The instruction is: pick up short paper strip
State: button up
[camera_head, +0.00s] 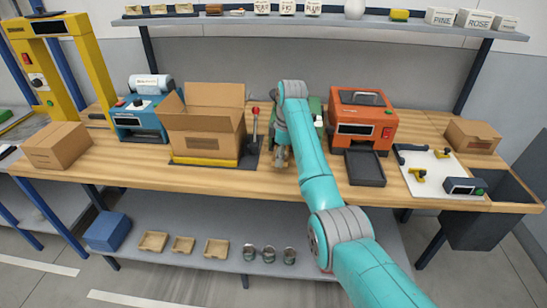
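I cannot make out a short paper strip anywhere in the body camera view; it may be hidden behind my arm or too small to see. My gripper (281,158) is low over the wooden bench (235,181), between the open cardboard box and the orange machine. It is small and partly covered by my teal arm, so its fingers and anything between them are unclear. A green device (314,104) is mostly hidden behind my arm. The blue dispenser (138,118) with a white roll (151,84) stands at the left of the bench.
An open cardboard box (204,134) stands left of my gripper, beside a red-knobbed lever (255,122). An orange machine (361,117) with a black tray (364,168) stands right. A closed box (57,146) is far left. A white board (432,175) holds small tools. A shelf (330,21) runs above.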

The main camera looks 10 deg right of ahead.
jog(key=shift+d+f, duration=0.1)
jog(key=shift+f, duration=0.45)
grip_shut()
